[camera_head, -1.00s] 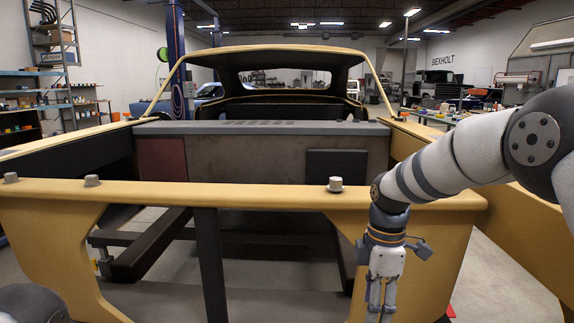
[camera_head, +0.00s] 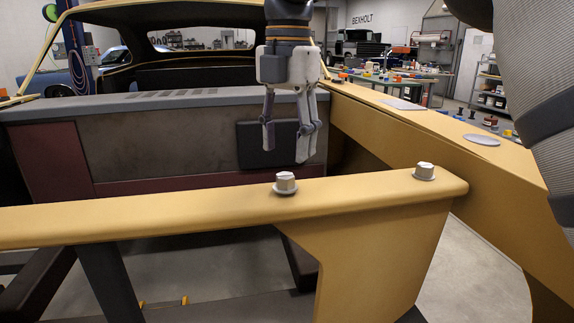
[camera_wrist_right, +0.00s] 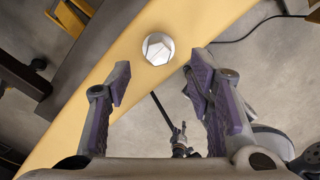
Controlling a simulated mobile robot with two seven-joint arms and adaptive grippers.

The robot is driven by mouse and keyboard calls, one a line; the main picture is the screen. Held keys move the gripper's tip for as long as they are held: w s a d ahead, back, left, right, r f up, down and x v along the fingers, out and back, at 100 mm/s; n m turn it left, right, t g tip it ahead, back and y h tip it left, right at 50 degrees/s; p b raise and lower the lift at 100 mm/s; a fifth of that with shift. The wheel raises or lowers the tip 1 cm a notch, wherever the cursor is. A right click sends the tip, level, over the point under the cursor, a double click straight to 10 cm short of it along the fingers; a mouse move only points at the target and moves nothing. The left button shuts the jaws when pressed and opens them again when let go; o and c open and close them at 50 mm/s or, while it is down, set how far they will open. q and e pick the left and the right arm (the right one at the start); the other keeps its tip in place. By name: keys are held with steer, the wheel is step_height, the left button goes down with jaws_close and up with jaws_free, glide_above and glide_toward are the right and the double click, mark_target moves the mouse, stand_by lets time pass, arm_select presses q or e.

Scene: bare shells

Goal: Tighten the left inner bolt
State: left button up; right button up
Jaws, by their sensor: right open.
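Two silver hex bolts stand on the yellow crossbar (camera_head: 150,216) in the head view: an inner one (camera_head: 285,183) and an outer one (camera_head: 425,171) near the bar's right end. The bar's left part, where two other bolts stood in the earlier frame, is out of view. My right gripper (camera_head: 285,152) points down, open and empty, above and behind the inner bolt in the picture. In the right wrist view a single bolt head (camera_wrist_right: 158,48) shows on the yellow bar, just beyond the open fingertips (camera_wrist_right: 158,88), apart from them. My left gripper is not in view.
A grey panel (camera_head: 180,132) with a dark square plate (camera_head: 262,146) stands behind the bar. A yellow side rail (camera_head: 430,122) runs along the right. Below the bar are open gaps and dark frame members. My right arm fills the right edge.

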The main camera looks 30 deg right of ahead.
mark_target(286, 175)
step_height(286, 175, down, 6)
steer(key=shift+w+r, duration=0.1)
steer(key=shift+r, duration=0.1)
jaws_close()
